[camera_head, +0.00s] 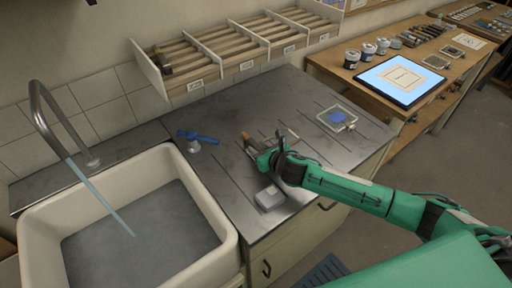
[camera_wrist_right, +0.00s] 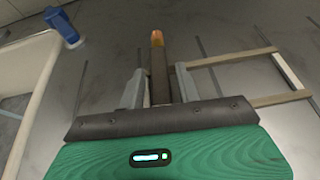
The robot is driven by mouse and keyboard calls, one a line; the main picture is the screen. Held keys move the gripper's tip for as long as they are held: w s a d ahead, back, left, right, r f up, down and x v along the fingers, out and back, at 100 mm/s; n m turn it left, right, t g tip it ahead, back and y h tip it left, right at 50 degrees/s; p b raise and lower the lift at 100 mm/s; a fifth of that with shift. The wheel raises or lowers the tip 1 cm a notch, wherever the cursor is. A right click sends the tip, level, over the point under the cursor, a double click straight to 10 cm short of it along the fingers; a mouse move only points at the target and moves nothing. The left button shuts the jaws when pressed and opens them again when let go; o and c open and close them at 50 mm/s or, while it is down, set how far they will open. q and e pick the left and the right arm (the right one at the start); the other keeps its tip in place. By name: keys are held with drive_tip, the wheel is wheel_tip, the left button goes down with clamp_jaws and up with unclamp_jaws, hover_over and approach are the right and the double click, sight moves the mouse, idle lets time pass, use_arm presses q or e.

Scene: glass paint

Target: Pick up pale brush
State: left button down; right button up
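My right gripper (camera_head: 258,150) reaches low over the grey metal counter. In the right wrist view its two grey fingers (camera_wrist_right: 158,85) stand apart, with a slim dark brush-like thing (camera_wrist_right: 158,65) between them. This thing has an orange-tan end pointing away from me, and narrow gaps seem to show on both sides of it. In the head view its brownish end (camera_head: 247,138) shows just beyond the fingers, the rest hidden by the gripper. I cannot tell for sure that it is the pale brush. My left gripper is not in view.
A wooden frame (camera_wrist_right: 235,58) lies right of the fingers. A sink (camera_head: 225,225) is left; a slotted rack (camera_head: 180,92) stands behind.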

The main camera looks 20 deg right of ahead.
clamp_jaws()
drive_tip(key=shift+r, duration=0.15)
